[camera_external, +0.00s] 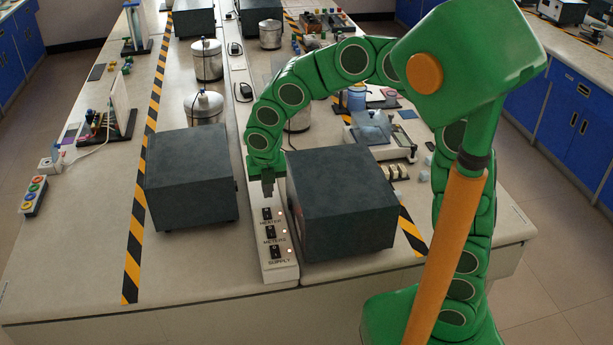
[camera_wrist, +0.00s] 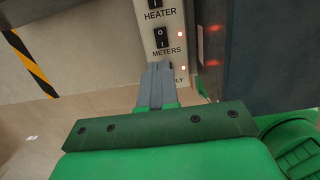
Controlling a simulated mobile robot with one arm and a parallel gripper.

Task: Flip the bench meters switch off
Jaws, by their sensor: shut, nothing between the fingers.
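A white switch strip (camera_external: 279,275) runs between two dark boxes, with black rockers labelled HEATER, METERS and SUPPLY. The METERS switch (camera_external: 270,232) is the middle one of these; in the wrist view (camera_wrist: 162,37) its rocker and label show just beyond my fingertips. A small lamp beside it glows. I cannot tell for sure which way the rocker is tilted. My gripper (camera_external: 268,187) is shut and empty, pointing down above the strip, behind the HEATER switch (camera_external: 267,213) in the external view. In the wrist view its fingers (camera_wrist: 158,68) hide the SUPPLY switch and part of its label.
Dark boxes stand close on the left (camera_external: 190,185) and right (camera_external: 345,205) of the strip, leaving a narrow gap. Metal canisters (camera_external: 204,107) stand farther back. The bench front left of the strip is clear, apart from striped tape (camera_external: 133,265).

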